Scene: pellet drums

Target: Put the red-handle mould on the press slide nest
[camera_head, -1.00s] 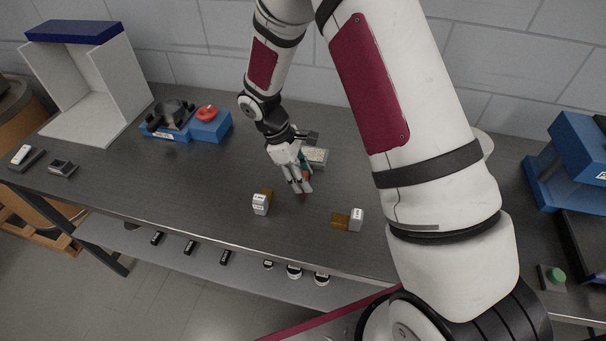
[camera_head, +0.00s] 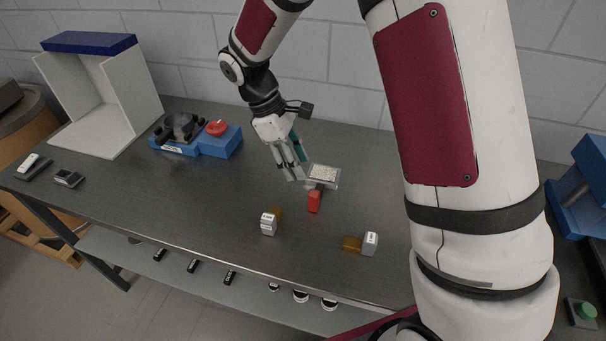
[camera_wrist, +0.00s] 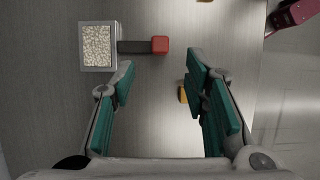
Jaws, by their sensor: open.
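The red-handle mould is a square metal tray filled with pale pellets (camera_head: 323,173), with a dark stem and a red handle end (camera_head: 314,201) pointing toward the table's front edge. In the wrist view its pellet tray (camera_wrist: 97,46) and red handle end (camera_wrist: 160,45) lie ahead of the fingers, toward the left. My gripper (camera_head: 297,168) is open and empty, just left of the mould and apart from it. In the wrist view the open fingers (camera_wrist: 163,82) have bare table between them. A blue machine (camera_head: 586,175) stands at the right edge, partly cut off; I cannot make out a slide nest.
A blue unit with a red knob (camera_head: 220,140) and a white open box (camera_head: 95,128) are at the left. A green button (camera_head: 586,311) is at lower right.

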